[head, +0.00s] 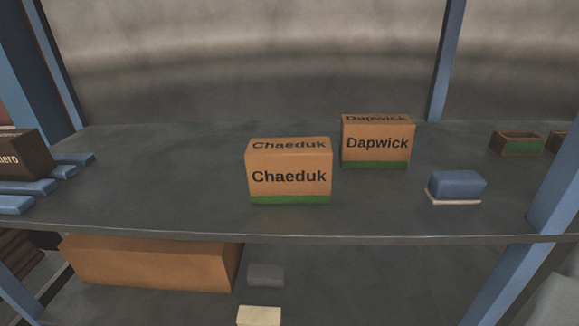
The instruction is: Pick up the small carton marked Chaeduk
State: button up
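My gripper does not show in the head view.
A blue block on a pale base (457,187) lies to the right. Small brown-and-green boxes (516,144) are at the far right. A dark box (22,154) sits at the left. Blue posts (560,175) flank the shelf. A long brown box (150,263) is on the lower shelf.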

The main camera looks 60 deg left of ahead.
aim_at(280, 169)
jog(key=j+u, duration=0.15)
jog(key=u, duration=1.1)
